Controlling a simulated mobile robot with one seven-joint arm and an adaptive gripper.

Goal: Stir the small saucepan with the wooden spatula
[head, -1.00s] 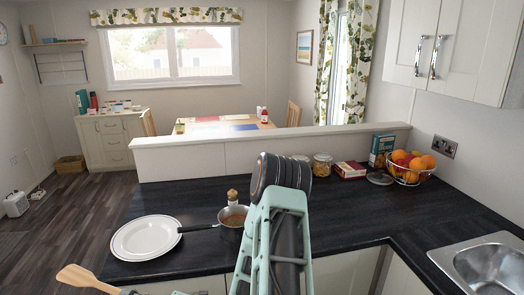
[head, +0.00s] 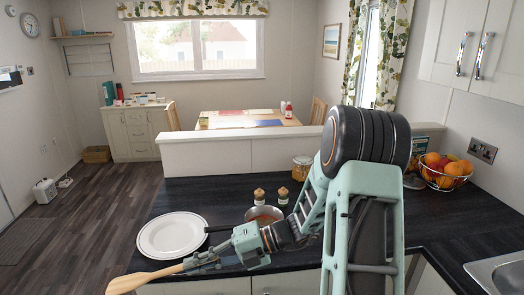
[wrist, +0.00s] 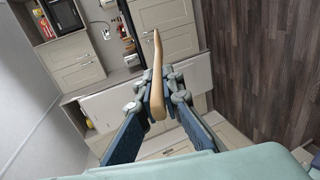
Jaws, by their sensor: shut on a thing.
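The small saucepan (head: 268,213) stands on the dark worktop, right of the white plate, with its dark handle pointing left. Something reddish-brown shows inside; my arm hides part of the pan. My gripper (head: 192,264) is shut on the wooden spatula (head: 145,279), left of the pan and near the worktop's front edge. The spatula points left, away from the pan, its far end low at the picture's bottom. In the wrist view, my gripper (wrist: 157,92) holds the spatula (wrist: 158,62) between its fingers, and it looks narrow.
The white plate (head: 172,235) lies just behind my gripper. Two small wooden-topped shakers (head: 259,195) stand behind the pan. A glass jar (head: 302,168) and a fruit basket (head: 445,172) are further right. A low partition (head: 210,155) bounds the worktop's back.

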